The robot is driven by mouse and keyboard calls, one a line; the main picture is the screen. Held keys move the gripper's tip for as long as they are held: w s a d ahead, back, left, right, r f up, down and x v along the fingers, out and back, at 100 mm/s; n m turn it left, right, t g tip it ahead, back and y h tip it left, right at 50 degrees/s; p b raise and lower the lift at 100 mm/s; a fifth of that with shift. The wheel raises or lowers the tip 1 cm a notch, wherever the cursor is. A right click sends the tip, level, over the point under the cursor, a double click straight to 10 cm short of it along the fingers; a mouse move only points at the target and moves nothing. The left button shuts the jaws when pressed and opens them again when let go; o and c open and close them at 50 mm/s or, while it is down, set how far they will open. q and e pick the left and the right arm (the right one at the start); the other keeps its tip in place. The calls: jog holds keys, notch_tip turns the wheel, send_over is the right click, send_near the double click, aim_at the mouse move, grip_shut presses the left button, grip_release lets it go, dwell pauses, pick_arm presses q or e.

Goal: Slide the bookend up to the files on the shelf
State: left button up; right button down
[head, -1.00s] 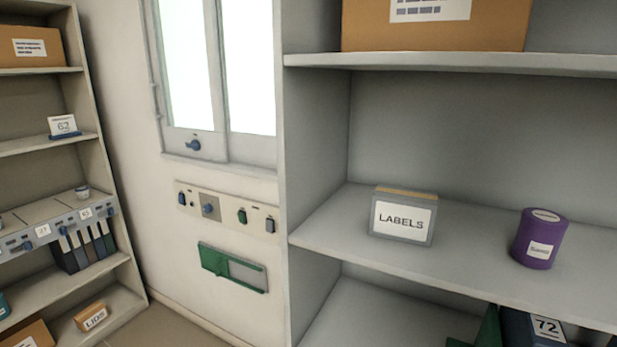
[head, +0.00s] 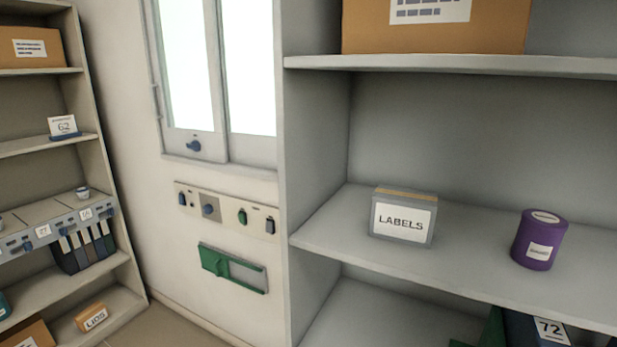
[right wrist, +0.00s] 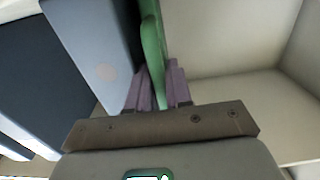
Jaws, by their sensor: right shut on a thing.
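The green bookend (right wrist: 152,45) stands upright in the right wrist view. My right gripper (right wrist: 160,88) is shut on it, with one purple finger on each side of its plate. A blue-grey file (right wrist: 95,42) is right beside the bookend on the left, with a dark file (right wrist: 38,70) beyond it. I cannot tell whether bookend and file touch. In the head view, only the bookend's top (head: 492,328) shows at the bottom edge, left of a dark file labelled 72 (head: 536,328). My left gripper is in neither view.
Right of the bookend in the right wrist view, the pale shelf (right wrist: 245,95) is bare. In the head view, the shelf above (head: 465,262) carries a LABELS box (head: 402,220) and a purple canister (head: 538,240). A second shelf unit (head: 115,225) stands at the left.

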jog(key=c, duration=0.9)
grip_release()
jog(key=shift+s, duration=0.15)
jog(key=shift+p+v, duration=2.15)
jog(key=shift+v, duration=2.25)
